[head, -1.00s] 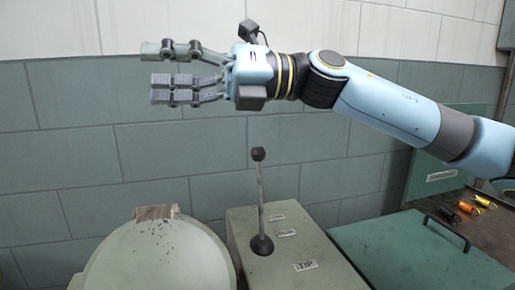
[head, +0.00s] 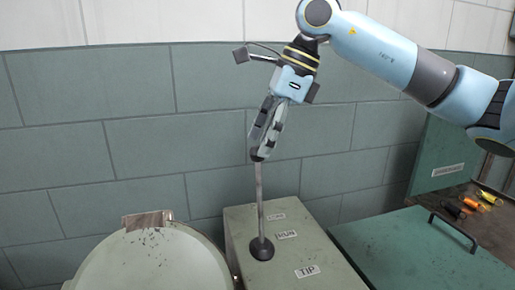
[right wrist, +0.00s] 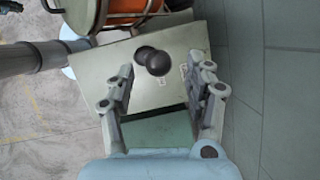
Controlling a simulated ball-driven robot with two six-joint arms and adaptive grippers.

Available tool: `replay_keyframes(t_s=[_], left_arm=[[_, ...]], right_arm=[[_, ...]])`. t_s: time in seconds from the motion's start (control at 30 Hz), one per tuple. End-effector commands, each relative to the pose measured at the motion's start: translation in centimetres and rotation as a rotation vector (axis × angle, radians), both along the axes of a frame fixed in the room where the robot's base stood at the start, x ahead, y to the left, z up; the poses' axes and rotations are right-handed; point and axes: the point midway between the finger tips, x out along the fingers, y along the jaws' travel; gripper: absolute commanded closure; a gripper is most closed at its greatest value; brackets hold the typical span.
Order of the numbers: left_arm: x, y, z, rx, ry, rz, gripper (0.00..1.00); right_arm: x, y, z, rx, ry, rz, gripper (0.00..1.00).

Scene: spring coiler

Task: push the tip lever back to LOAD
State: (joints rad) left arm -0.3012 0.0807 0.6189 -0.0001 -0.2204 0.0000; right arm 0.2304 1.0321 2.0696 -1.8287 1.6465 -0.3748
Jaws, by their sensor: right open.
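The tip lever (head: 260,200) is a thin grey rod rising nearly upright from a black round boot (head: 262,249) on a pale green box (head: 240,225). Three labels lie along the box: TIP (head: 307,271) nearest, RUN (head: 286,234) in the middle, and a far one (head: 276,215) too small to read. My right gripper (head: 262,150) points down at the lever's top, its fingers overlapping the knob in the head view. In the right wrist view the black knob (right wrist: 157,63) shows between the open fingers (right wrist: 160,72), with a gap either side. My left gripper is not in view.
A round pale green drum (head: 150,260) stands left of the box. A green lid with a black handle (head: 453,233) is to the right, beside several coloured springs (head: 470,204) on a dark surface. A tiled wall (head: 130,150) closes the back.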

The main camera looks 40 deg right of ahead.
Motion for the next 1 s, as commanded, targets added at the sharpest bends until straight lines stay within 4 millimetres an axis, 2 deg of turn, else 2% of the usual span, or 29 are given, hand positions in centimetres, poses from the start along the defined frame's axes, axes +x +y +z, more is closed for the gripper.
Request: replay_keyframes(t_s=[0.23,0.6,1.0], left_arm=[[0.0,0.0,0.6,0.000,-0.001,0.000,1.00],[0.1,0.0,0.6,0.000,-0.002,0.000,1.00],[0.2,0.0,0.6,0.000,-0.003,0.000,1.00]], right_arm=[[0.8,0.9,-2.8,0.004,0.001,0.000,0.46],[0.9,1.0,-3.4,0.000,0.000,0.001,0.46],[0.9,1.0,-3.3,0.001,0.000,0.001,0.97]])
